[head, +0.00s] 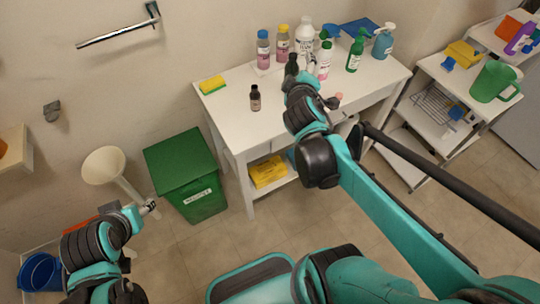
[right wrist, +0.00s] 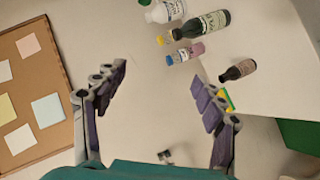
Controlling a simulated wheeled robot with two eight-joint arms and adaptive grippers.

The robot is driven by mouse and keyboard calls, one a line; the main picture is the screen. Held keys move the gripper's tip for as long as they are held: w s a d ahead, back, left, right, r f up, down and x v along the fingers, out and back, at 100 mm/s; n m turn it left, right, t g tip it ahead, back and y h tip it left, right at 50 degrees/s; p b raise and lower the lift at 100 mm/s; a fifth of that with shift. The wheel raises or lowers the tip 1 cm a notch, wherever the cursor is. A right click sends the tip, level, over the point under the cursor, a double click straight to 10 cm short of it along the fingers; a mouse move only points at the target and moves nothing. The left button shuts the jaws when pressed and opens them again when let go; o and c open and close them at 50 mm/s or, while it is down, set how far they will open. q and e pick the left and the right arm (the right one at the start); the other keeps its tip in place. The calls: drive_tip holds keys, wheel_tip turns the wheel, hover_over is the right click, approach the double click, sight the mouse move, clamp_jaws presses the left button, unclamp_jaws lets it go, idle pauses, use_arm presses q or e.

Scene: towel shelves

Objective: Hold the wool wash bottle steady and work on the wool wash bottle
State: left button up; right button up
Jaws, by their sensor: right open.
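A dark green bottle with a pale label (right wrist: 203,24) lies across the upper part of the right wrist view; its lettering is too small to read surely, so I cannot confirm it is the wool wash bottle. In the head view a dark bottle top (head: 291,64) shows just behind my right gripper (head: 300,78), which hides the rest. My right gripper is open and empty in the right wrist view (right wrist: 160,72), with the bottle beyond its fingertips and apart from them. My left gripper (head: 150,208) is low at the left, away from the table; its fingers are too small to judge.
The white table (head: 225,105) also holds a small dark bottle (head: 255,98), a yellow sponge (head: 212,84), a white jug (head: 304,35), a green spray bottle (head: 355,52) and a teal pump bottle (head: 383,42). A green bin (head: 182,165) stands left. A cart (head: 450,75) stands right.

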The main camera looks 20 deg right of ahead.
drive_tip(key=s+a+f+m+g+y, duration=0.5)
drive_tip(key=s+a+f, duration=0.6)
drive_tip(key=s+a, duration=0.4)
drive_tip(key=shift+a+m+y, duration=0.55)
drive_tip(key=shift+m+y, duration=0.25)
drive_tip(key=shift+y, duration=0.1)
